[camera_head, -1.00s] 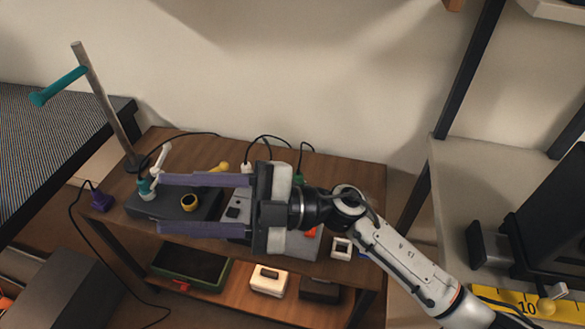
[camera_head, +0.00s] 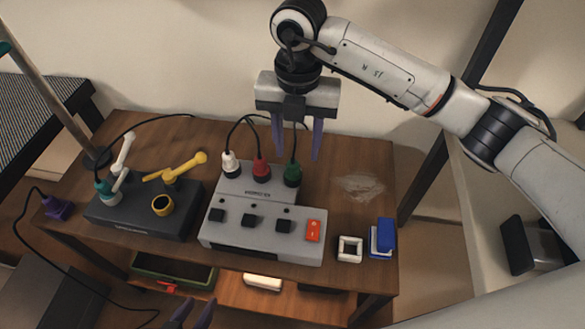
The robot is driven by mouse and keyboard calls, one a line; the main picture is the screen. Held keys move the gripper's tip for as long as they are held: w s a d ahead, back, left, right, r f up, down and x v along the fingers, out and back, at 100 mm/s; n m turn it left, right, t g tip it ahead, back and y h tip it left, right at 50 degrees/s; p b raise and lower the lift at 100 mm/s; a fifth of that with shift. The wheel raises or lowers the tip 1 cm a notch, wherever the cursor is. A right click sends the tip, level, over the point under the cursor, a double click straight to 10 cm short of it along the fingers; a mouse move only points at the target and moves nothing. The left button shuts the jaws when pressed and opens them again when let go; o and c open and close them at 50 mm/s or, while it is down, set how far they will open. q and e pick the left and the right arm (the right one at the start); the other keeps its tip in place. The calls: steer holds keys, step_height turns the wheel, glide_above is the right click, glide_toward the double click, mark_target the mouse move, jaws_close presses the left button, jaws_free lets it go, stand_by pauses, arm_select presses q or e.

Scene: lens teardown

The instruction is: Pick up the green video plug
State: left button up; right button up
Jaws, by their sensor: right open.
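The green video plug (camera_head: 293,174) stands upright on the right end of the raised rear part of the grey switch box (camera_head: 262,232). A dark cable rises from its top. A red plug (camera_head: 261,171) and a white plug (camera_head: 230,163) stand to its left on the same box. My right gripper (camera_head: 298,152) points down, open and empty, with its fingertips just above the green plug in the picture. How far in front or behind they are, I cannot tell. My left gripper (camera_head: 192,314) shows only as dark purple fingertips at the bottom edge; the rest is cut off.
A dark box (camera_head: 140,222) with a teal plug, white and yellow levers and a yellow ring stands left. A white square frame (camera_head: 349,249) and a blue object (camera_head: 382,238) lie right. A purple plug (camera_head: 57,208) lies at the left table edge.

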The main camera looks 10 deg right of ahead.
mark_target(293, 162)
steer(key=f, duration=0.6)
steer(key=shift+w+a+f, duration=0.1)
steer(key=shift+w+a, duration=0.2)
steer(key=shift+a, duration=0.05)
steer(key=shift+c, duration=0.4)
jaws_close()
